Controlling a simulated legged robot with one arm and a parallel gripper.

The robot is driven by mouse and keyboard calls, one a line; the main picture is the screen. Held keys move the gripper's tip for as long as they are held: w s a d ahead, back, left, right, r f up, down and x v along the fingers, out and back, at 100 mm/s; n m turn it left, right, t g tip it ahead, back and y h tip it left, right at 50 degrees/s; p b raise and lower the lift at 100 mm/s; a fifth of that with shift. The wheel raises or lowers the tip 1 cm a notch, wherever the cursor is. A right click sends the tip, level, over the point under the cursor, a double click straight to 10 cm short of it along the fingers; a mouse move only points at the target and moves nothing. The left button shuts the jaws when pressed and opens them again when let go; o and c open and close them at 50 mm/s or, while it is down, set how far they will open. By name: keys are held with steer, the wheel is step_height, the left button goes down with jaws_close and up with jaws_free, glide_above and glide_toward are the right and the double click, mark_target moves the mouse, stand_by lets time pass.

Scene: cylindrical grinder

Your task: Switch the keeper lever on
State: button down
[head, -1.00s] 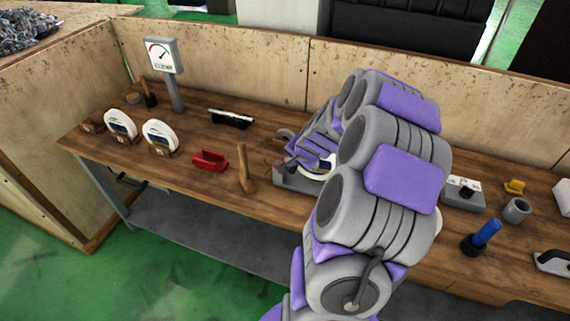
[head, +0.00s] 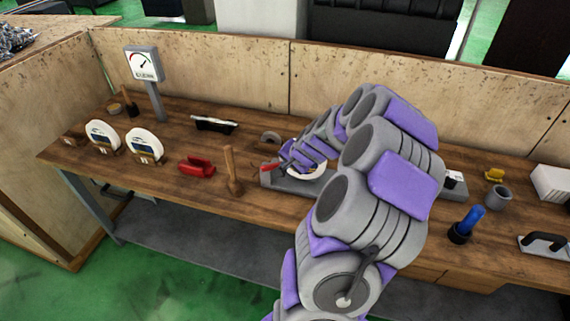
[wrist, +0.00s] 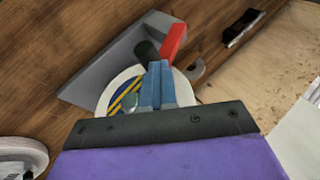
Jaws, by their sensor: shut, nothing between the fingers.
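The red lever (head: 269,168) stands on the left end of a grey base fixture (head: 280,184) on the bench. In the wrist view the red lever (wrist: 173,42) rises at a slant beside a dark round post (wrist: 146,50) on the grey base (wrist: 100,75). A white disc with a blue and yellow label (wrist: 122,92) lies on the base, partly behind my fingers. My gripper (wrist: 157,66) is shut and empty, its blue fingertips over the disc's edge and close to the lever's lower end. I cannot tell whether they touch the lever. In the head view my gripper (head: 287,150) is small and partly hidden.
A wooden-handled tool (head: 231,175) and a red holder (head: 197,167) stand left of the fixture. A grey curved part (head: 270,137) lies behind it. A gauge (head: 143,66) and white discs (head: 144,146) are farther left. A wooden wall (head: 220,75) closes the back.

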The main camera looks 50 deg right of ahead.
steer(key=shift+s+a+f, duration=0.1)
steer(key=shift+a+f, duration=0.1)
steer(key=shift+f, duration=0.1)
steer(key=r+p, duration=0.2)
steer(key=r, duration=0.1)
steer(key=r+p, duration=0.1)
steer(key=r, duration=0.1)
steer(key=shift+w+d+r, duration=0.1)
steer(key=shift+w+d, duration=0.05)
steer(key=shift+w, duration=0.2)
steer(key=p+v, duration=0.1)
steer(key=v, duration=0.8)
steer(key=shift+s+a, duration=0.25)
steer(key=shift+s, duration=0.05)
steer(key=shift+d+f, duration=0.15)
steer(key=shift+f, duration=0.1)
